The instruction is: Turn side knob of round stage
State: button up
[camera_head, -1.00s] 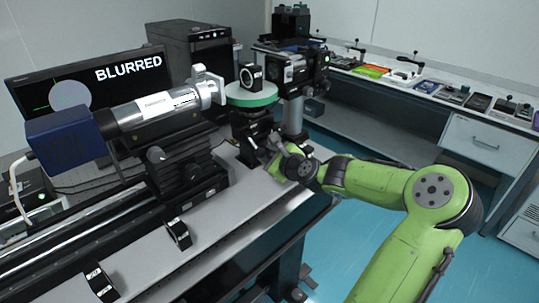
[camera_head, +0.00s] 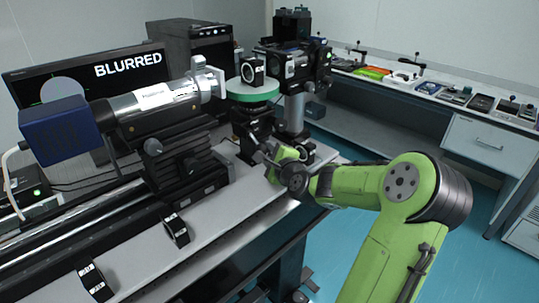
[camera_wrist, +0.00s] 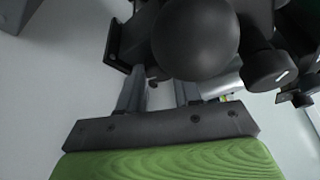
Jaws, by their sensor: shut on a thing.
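The round stage (camera_head: 252,93) has a green disc top on a black mount and carries a square black-framed optic (camera_head: 252,72). My gripper (camera_head: 270,156) is low at the front right of this mount. In the wrist view my gripper (camera_wrist: 158,92) has its two grey fingers reaching to a large round black knob (camera_wrist: 195,40), the side knob, and is shut on it. The knob hides the fingertips, so the exact contact is not visible. A smaller black knob with a white mark (camera_wrist: 272,70) is just to the right.
A silver tube with a blue camera (camera_head: 62,130) lies left of the stage on a black rail. The monitor (camera_head: 85,72) reads BLURRED. A black optic unit on a post (camera_head: 293,110) stands close to the right. A side bench (camera_head: 430,98) is at the back right.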

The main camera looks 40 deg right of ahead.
jog(key=o, duration=1)
jog(key=shift+r, duration=0.1)
jog(key=shift+o, duration=0.2)
